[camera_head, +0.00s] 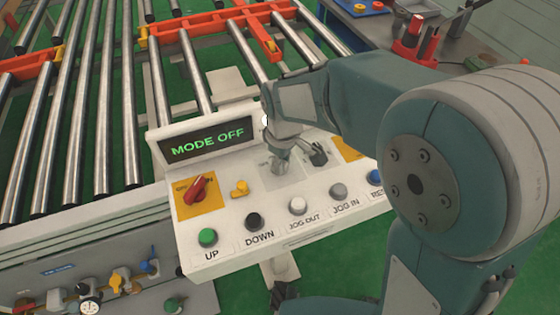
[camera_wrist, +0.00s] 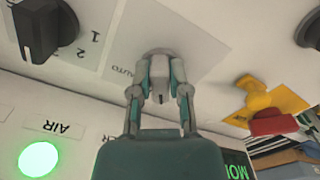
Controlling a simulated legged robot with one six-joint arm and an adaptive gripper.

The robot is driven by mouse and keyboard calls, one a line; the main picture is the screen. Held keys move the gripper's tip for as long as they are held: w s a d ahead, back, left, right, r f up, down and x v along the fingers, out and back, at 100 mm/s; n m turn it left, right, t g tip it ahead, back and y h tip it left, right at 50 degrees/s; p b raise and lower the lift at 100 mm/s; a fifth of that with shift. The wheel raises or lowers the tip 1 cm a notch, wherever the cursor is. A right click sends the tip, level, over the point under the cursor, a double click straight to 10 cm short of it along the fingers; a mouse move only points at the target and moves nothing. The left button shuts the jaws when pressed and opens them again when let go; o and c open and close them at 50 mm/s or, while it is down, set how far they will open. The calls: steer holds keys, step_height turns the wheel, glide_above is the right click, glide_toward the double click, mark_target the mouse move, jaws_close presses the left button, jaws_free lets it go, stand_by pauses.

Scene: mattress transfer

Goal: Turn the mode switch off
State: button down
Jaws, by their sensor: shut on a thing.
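The control panel (camera_head: 255,215) has a black display (camera_head: 207,142) that reads "MODE OFF" in green letters. My gripper (camera_head: 279,163) reaches down to the panel's middle from the right. In the wrist view its two fingers (camera_wrist: 163,92) are closed around the pale grey mode switch (camera_wrist: 160,72), beside an "AUTO" label. The fingers hide most of the switch, so its exact angle is hard to read. In the head view the gripper covers it.
A red switch (camera_head: 198,189) on a yellow plate and a yellow knob (camera_head: 239,188) stand left of my gripper. A black knob (camera_head: 318,154) is close on its right. Push buttons, including a green one (camera_head: 207,237), line the front edge. Roller conveyors (camera_head: 85,110) lie behind.

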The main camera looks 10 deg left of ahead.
steer(key=shift+d+f+n, duration=0.1)
steer(key=shift+d+n, duration=0.05)
steer(key=shift+n, duration=0.65)
steer(key=shift+d+f+n, duration=0.1)
steer(key=shift+n, duration=1)
steer(key=c, duration=0.6)
jaws_free()
steer(key=shift+w+d+r, duration=0.1)
steer(key=shift+d, duration=0.05)
steer(key=shift+w+a+r, duration=0.1)
steer(key=shift+a+r, duration=0.15)
steer(key=shift+r, duration=0.25)
step_height(320, 180, up, 11)
steer(key=shift+d, duration=0.15)
